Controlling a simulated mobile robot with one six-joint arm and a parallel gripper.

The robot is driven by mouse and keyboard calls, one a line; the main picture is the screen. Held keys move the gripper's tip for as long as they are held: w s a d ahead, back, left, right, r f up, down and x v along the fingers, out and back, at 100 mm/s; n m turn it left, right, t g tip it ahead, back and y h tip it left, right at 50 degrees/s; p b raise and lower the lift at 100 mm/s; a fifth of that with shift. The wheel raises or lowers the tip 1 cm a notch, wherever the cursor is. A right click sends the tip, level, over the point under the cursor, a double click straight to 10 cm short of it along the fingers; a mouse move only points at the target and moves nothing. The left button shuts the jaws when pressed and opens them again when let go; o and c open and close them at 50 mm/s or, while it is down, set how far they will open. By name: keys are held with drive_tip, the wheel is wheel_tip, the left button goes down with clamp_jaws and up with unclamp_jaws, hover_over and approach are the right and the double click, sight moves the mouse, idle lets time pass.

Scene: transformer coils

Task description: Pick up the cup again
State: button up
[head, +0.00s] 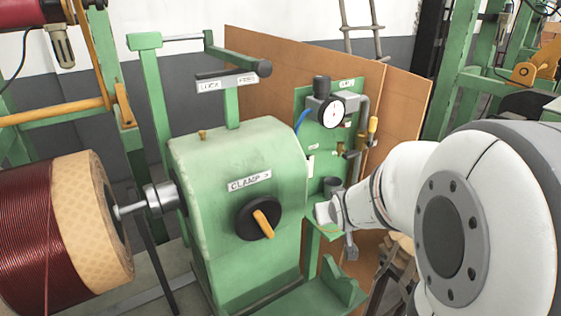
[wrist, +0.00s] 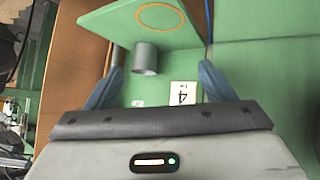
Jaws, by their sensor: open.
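The cup is a small grey metal cylinder. In the wrist view the cup (wrist: 146,58) meets a green shelf plate (wrist: 120,22) that bears an orange ring (wrist: 160,17). The cup appears outside the ring. My gripper (wrist: 161,66) is open, with one blue finger on each side of the cup in the picture. I see no finger touching it.
The panel carries a dial gauge (head: 333,112), pipes and a blue hose. The green clamp machine (head: 240,170) stands left of my gripper, with a wound coil (head: 40,235) at far left. A brown board (head: 270,75) stands behind.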

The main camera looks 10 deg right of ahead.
sight(336, 188)
drive_tip(key=w+d+f+t, duration=0.1)
drive_tip(key=w+d+t, duration=0.1)
drive_tip(key=w+d+f+t+y+b, duration=0.1)
drive_tip(key=w+d+f+t, duration=0.1)
drive_tip(key=w, duration=0.1)
drive_tip(key=w+d+f+n+t+y+b, duration=0.1)
drive_tip(key=w+d+f+t, duration=0.1)
drive_tip(key=shift+w+d+f, duration=0.15)
drive_tip(key=shift+w, duration=0.25)
drive_tip(key=shift+d+f+t+y+b, duration=0.25)
drive_tip(key=shift+t+y+b, duration=0.05)
drive_tip(key=shift+t+y, duration=0.2)
drive_tip(key=shift+s+d+f+t+y, duration=0.1)
drive_tip(key=shift+d+t+y, duration=0.2)
drive_tip(key=shift+t, duration=0.3)
drive_tip(key=shift+w+f+p, duration=0.15)
drive_tip(key=shift+w+p, duration=0.6)
drive_tip(key=shift+w, duration=3.15)
drive_tip(key=shift+c, duration=0.5)
drive_tip(key=c, duration=1.1)
drive_tip(key=shift+o, duration=0.2)
drive_tip(key=shift+r, duration=0.25)
